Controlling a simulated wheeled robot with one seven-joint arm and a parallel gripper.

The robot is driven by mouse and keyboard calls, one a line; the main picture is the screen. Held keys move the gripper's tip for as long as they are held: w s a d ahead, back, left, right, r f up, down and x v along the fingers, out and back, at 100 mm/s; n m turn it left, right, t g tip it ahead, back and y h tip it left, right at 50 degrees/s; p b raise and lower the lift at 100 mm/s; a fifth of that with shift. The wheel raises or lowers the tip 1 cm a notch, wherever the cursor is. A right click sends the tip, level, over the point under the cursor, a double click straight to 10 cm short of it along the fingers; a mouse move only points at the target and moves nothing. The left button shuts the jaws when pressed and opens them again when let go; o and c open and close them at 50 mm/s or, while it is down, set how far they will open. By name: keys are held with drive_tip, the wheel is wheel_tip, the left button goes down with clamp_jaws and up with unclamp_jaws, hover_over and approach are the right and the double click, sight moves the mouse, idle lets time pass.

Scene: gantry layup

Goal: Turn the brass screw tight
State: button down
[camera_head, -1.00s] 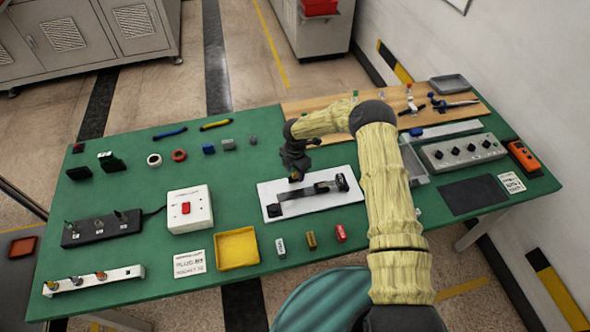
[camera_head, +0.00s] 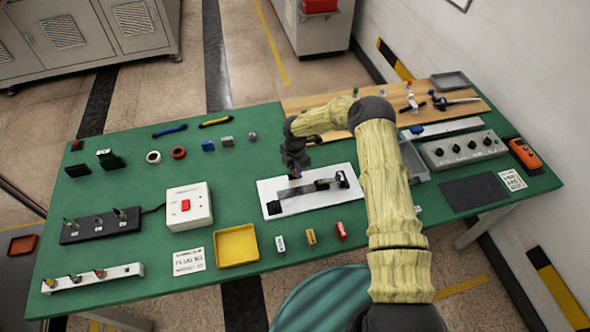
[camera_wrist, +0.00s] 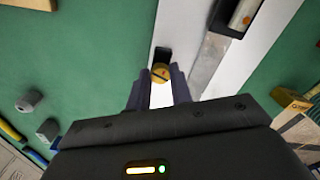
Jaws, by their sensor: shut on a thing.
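The brass screw (camera_wrist: 160,73) shows its round head between my fingertips in the wrist view, with a small black block (camera_wrist: 162,54) just beyond it. My gripper (camera_wrist: 159,80) is shut on the screw head. In the head view my gripper (camera_head: 295,172) points down over the back edge of the white plate (camera_head: 325,200). My gripper and wrist hide the screw there. A dark bar (camera_head: 300,199) with black fittings lies along the plate. How deep the screw sits cannot be told.
A yellow tray (camera_head: 236,246) and several small labelled blocks (camera_head: 311,238) stand in front of the plate. A white box with a red switch (camera_head: 188,208) is to the left. A grey knob box (camera_head: 462,149) is to the right.

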drive_tip(key=m+b, duration=0.4)
drive_tip(key=shift+f, duration=0.15)
drive_tip(key=m+b, duration=0.3)
drive_tip(key=shift+m, duration=0.4)
drive_tip(key=m+b, duration=0.2)
drive_tip(key=m, duration=0.2)
drive_tip(key=shift+m+b, duration=0.3)
drive_tip(key=m+b, duration=0.1)
drive_tip(key=m, duration=0.2)
drive_tip(key=shift+m, duration=0.3)
drive_tip(key=m+b, duration=0.1)
drive_tip(key=m, duration=0.2)
drive_tip(key=shift+m+b, duration=0.3)
drive_tip(key=m, duration=0.3)
drive_tip(key=shift+r+m+b, duration=0.2)
drive_tip(key=shift+m+b, duration=0.15)
drive_tip(key=shift+m, duration=0.05)
drive_tip(key=m, duration=0.3)
drive_tip(key=shift+a, duration=0.1)
drive_tip(key=shift+m, duration=1.9)
